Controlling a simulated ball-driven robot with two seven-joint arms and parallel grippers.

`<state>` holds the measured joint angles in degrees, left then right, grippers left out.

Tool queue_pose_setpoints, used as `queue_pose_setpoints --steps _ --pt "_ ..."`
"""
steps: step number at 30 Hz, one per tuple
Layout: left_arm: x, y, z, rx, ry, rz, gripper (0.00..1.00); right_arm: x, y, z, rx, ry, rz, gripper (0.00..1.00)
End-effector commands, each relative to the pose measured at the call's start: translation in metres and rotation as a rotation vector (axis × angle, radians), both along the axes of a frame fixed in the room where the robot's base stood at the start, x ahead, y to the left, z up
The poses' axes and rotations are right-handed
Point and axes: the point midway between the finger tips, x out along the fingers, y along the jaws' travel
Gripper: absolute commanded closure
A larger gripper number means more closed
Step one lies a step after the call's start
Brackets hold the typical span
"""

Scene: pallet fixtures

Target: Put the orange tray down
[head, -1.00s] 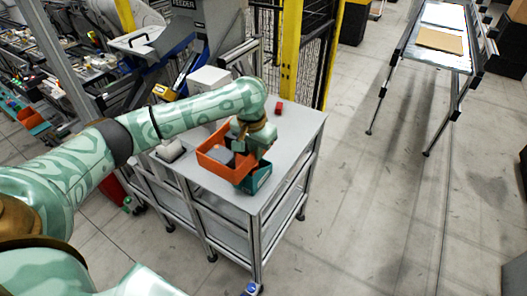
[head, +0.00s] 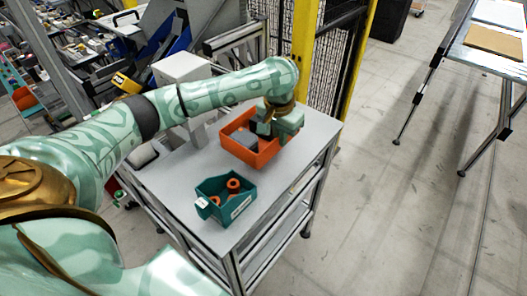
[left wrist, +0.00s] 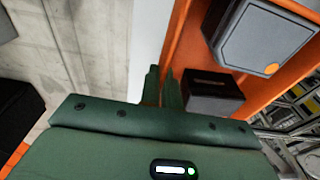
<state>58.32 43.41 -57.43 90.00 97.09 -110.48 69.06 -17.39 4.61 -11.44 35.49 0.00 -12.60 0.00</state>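The orange tray (head: 240,152) is over the back right part of the grey table, level, with grey and dark box-like items inside. I cannot tell whether its base touches the tabletop. My left gripper (head: 268,126) is at the tray's right side and hides part of its rim. In the left wrist view the two green fingers (left wrist: 162,88) are close together with the orange tray wall (left wrist: 182,42) between them. A grey block (left wrist: 265,38) and a dark block (left wrist: 212,92) lie in the tray there. My right gripper is not in view.
A teal bin (head: 238,208) with orange rings (head: 233,184) stands on the table (head: 175,187) in front of the tray. A white box (head: 182,68) and a yellow post with mesh fence (head: 304,45) are behind. Bare tabletop lies left of the tray.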

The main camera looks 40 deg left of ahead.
Motion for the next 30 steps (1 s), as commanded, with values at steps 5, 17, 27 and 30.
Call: queue_pose_setpoints --steps 5,17,27,30 --pt "0.0 0.0 -0.036 -0.001 0.003 -0.001 1.0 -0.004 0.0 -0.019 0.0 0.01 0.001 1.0" --pt "0.0 0.0 -0.089 0.001 0.001 -0.001 1.0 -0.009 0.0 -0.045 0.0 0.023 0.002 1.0" --pt "-0.001 0.0 -0.088 0.0 0.0 0.0 0.87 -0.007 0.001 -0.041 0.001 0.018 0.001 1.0" --pt "0.0 0.0 -0.088 0.0 0.0 -0.001 0.74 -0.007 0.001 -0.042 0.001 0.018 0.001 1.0"
